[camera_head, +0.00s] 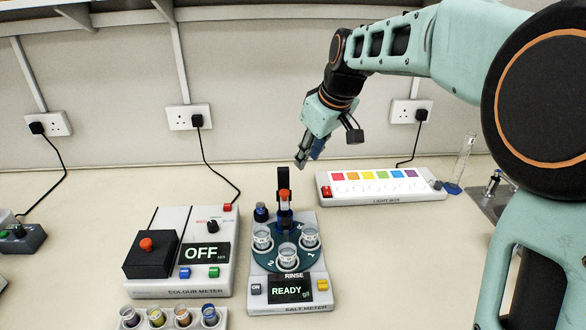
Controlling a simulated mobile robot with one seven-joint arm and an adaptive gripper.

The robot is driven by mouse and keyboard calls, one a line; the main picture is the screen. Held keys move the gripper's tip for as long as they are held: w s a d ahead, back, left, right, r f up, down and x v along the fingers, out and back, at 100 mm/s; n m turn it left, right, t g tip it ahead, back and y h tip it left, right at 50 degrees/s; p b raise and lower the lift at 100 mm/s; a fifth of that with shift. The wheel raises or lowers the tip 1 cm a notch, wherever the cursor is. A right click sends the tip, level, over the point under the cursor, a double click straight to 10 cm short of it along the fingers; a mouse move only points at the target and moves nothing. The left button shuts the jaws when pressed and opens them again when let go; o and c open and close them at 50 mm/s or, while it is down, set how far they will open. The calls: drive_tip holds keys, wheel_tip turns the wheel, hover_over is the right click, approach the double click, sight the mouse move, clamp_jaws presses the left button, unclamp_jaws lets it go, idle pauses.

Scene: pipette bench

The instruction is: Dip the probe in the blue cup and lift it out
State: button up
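My gripper (308,156) hangs in the air above and behind the salt meter (259,281), pointing down. I see it from the side and cannot tell how far apart its fingers are; no held object shows. A dark upright holder with an orange-red top (284,195) stands at the back of the salt meter; it seems to carry the probe, whose tip I cannot make out. Several clear cups, one of them a front cup (288,256), sit on the dark round turntable (262,259). A small dark blue cup-like object (261,212) stands at the back left of it.
The colour meter (180,292), reading OFF, is to the left. The salt meter's display (290,289) reads READY. A rack of coloured vials (156,319) is at the front. The light box (380,198) and a glass cylinder (462,160) are right. Bench right of the salt meter is clear.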

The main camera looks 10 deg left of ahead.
sight(285, 191)
drive_tip(key=shift+n+g, duration=0.4)
drive_tip(key=shift+g, duration=0.5)
drive_tip(key=a+f, duration=0.1)
drive_tip(key=f, duration=0.2)
drive_tip(key=a+f, duration=0.2)
drive_tip(key=f, duration=0.1)
drive_tip(key=a+f, duration=0.2)
drive_tip(key=f, duration=0.2)
drive_tip(key=shift+a+p, duration=0.2)
drive_tip(key=shift+p, duration=0.1)
drive_tip(key=shift+c, duration=0.2)
drive_tip(key=shift+y, duration=0.3)
clamp_jaws()
